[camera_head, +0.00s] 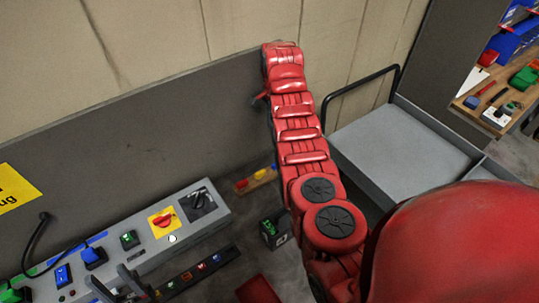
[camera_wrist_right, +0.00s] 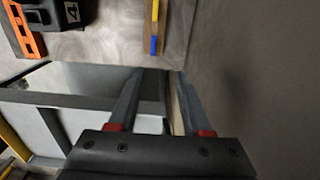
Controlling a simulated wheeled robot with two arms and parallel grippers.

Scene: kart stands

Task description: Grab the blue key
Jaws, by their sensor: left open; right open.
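A small wooden rack (camera_head: 256,179) lies at the base of the grey wall in the head view, with red, yellow and blue pieces on it. The blue piece (camera_head: 275,167) at its right end is partly hidden by a red arm. In the right wrist view a narrow blue piece (camera_wrist_right: 154,46) sits below a yellow one; I cannot make out a key shape. My right gripper (camera_wrist_right: 155,75) is open and empty, its fingertips below the blue piece in that picture. My left gripper (camera_head: 118,276) is open and empty above the front of the grey control panel.
The grey panel (camera_head: 150,252) carries a red knob on a yellow plate (camera_head: 163,222) and blue plugs (camera_head: 94,257). A dark box (camera_head: 274,229) stands right of it. A grey cart (camera_head: 400,150) with a black handle fills the right. A workbench (camera_head: 490,92) stands beyond.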

